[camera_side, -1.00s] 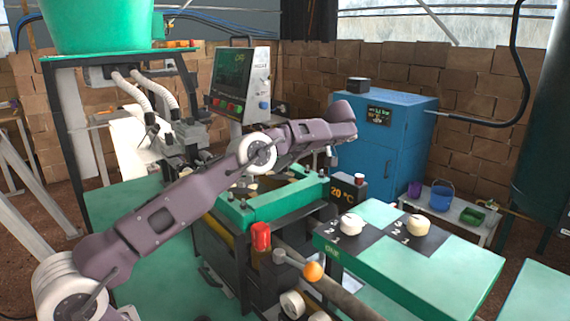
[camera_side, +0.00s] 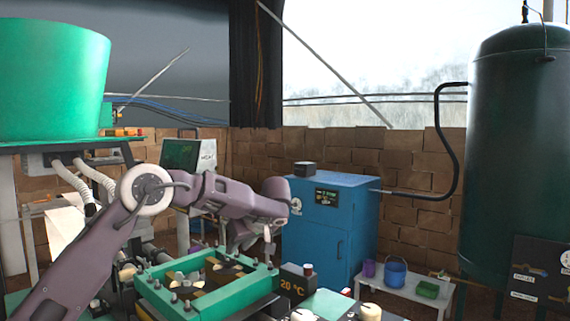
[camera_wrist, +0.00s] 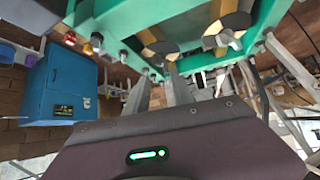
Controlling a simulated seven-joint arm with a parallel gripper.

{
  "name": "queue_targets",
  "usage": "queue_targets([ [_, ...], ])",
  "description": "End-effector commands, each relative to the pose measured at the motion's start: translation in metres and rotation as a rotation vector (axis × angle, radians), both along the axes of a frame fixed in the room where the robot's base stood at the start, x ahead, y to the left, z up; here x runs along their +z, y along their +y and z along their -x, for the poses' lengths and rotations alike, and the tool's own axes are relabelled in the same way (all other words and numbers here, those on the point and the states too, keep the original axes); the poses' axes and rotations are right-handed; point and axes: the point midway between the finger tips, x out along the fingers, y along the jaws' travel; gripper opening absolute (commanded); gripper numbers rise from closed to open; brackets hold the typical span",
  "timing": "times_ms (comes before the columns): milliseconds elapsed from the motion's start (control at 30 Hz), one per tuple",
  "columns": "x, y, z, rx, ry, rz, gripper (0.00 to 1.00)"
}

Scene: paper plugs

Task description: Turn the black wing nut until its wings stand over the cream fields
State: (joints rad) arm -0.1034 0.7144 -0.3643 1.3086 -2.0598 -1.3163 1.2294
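The green frame (camera_side: 215,304) holds several discs with cream and dark fields, seen small in the side view. In the wrist view two discs show at the top: a left disc (camera_wrist: 158,46) and a right disc (camera_wrist: 236,22), each with a wing nut on it. The right nut (camera_wrist: 226,39) looks light grey. I cannot tell which nut is the black one or how its wings lie against the cream fields. My gripper (camera_side: 250,246) hangs above the back of the frame, its fingers apart and empty. It also shows in the wrist view (camera_wrist: 159,72).
A blue cabinet (camera_side: 325,232) stands behind the frame. A large dark tank (camera_side: 512,150) stands at the far right.

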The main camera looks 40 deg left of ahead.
Motion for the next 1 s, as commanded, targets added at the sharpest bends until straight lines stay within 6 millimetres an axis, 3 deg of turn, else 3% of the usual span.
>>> queue_targets([
  [200,0.050,0.003,-0.031,-0.102,-0.207,-0.072,0.29],
  [467,0.111,-0.010,-0.060,-0.263,-0.423,-0.125,0.29],
  [667,0.155,-0.032,-0.072,-0.413,-0.554,-0.142,0.29],
  [800,0.187,-0.057,-0.075,-0.550,-0.636,-0.137,0.29],
  [1000,0.208,-0.086,-0.068,-0.703,-0.682,-0.109,0.29],
])
